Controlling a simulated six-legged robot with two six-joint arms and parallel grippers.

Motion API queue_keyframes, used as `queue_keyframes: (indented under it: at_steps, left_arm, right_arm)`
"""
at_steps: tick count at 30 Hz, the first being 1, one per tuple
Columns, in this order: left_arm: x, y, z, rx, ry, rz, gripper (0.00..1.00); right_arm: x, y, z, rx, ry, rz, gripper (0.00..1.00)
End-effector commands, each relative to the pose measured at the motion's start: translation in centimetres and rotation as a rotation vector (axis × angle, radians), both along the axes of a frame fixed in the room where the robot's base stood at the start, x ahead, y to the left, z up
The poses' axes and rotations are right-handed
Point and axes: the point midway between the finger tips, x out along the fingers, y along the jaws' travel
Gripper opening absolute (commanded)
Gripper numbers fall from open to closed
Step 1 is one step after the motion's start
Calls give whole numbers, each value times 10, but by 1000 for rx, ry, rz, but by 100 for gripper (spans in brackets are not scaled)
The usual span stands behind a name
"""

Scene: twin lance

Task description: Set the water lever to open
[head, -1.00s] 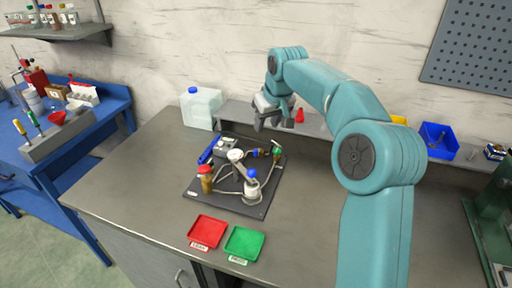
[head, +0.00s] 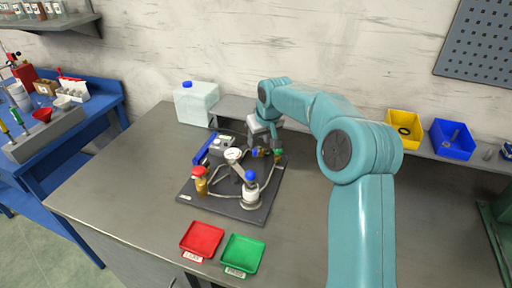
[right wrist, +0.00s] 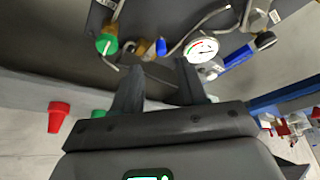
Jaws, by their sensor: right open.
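A dark board (head: 190,190) on the bench carries a small rig of pipes, a round gauge (head: 234,155) and coloured valve parts. At its back right are a green fitting (head: 278,154) and a small blue part (head: 255,152); I cannot tell surely which is the water lever. In the right wrist view the green fitting (right wrist: 106,44) and the small blue part (right wrist: 161,47) show just beyond my fingers. My right gripper (right wrist: 157,72) is open and empty, above the board's back edge. In the head view its fingers are mostly hidden. My left gripper is out of view.
Red (head: 201,239) and green (head: 242,254) trays lie in front of the board. A white jug (head: 196,105) stands behind it at left. Yellow (head: 404,126) and blue (head: 453,140) bins sit on the back ledge. The bench left of the board is clear.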

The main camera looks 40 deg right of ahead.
Motion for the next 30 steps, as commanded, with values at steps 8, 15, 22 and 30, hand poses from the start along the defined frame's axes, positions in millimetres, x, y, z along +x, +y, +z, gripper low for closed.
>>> queue_keyframes:
  at_steps: [8, 15, 22, 30]
  left_arm:
    - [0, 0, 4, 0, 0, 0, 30]
    - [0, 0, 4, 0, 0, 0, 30]
    - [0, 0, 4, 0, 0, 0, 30]
    - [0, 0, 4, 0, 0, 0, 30]
  right_arm:
    - [21, -7, -47, 1, 1, -1, 42]
    - [27, -10, -59, 0, -1, -1, 42]
    - [27, -10, -59, 0, -1, -1, 32]
    - [27, -10, -59, 0, -1, -1, 0]
